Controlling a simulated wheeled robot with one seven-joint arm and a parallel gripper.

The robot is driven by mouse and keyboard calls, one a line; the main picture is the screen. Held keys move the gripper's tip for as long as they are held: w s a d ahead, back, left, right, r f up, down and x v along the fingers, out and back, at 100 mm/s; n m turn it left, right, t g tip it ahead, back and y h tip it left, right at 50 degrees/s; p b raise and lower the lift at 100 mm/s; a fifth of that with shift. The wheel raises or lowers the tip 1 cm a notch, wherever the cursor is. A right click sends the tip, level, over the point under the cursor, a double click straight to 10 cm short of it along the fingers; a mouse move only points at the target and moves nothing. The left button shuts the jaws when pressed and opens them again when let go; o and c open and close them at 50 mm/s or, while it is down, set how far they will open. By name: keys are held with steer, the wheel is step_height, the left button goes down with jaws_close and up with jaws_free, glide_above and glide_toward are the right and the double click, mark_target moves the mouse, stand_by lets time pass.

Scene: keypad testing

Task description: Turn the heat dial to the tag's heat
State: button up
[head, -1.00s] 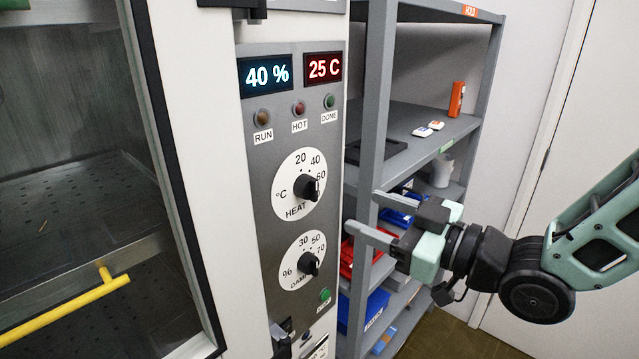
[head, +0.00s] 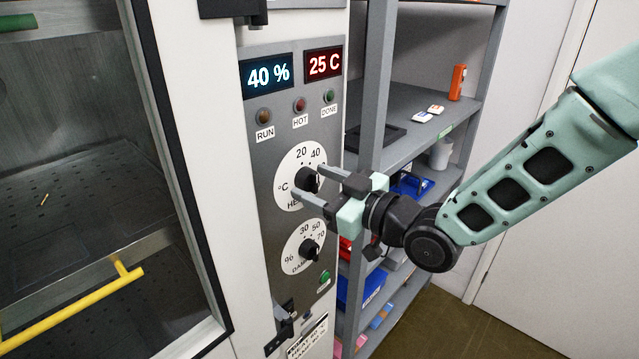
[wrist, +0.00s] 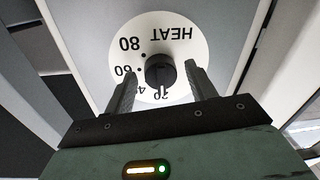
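The heat dial (head: 289,186) is a white disc on the grey panel, with a black knob (head: 308,180) at its centre. In the wrist view the dial (wrist: 195,48) appears upside down, and the knob (wrist: 160,72) has a white mark toward the 20 side. My gripper (head: 308,184) is open, with one finger on each side of the knob; it also shows in the wrist view (wrist: 161,78). Whether the fingers touch the knob I cannot tell. In the head view the fingers hide part of the dial's lettering.
The damp dial (head: 297,258) sits just below. Displays above read 40 % (head: 267,72) and 25 C (head: 323,64). A grey shelf rack (head: 430,110) with small items stands close behind my gripper.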

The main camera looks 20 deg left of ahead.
steer(key=c, duration=0.8)
steer(key=shift+f+m+b, duration=0.1)
steer(key=shift+m+b, duration=0.3)
steer(key=shift+b, duration=0.05)
steer(key=m+b, duration=0.4)
steer(key=m, duration=0.3)
steer(key=shift+m+t, duration=0.3)
steer(key=m+b, duration=0.1)
steer(key=m, duration=0.3)
steer(key=shift+s+m+b, duration=0.1)
steer(key=shift+m+b, duration=0.2)
steer(key=shift+m, duration=0.1)
steer(key=m, duration=0.5)
steer(key=shift+t+b, duration=0.3)
steer(key=shift+b, duration=0.05)
steer(key=shift+m, duration=0.3)
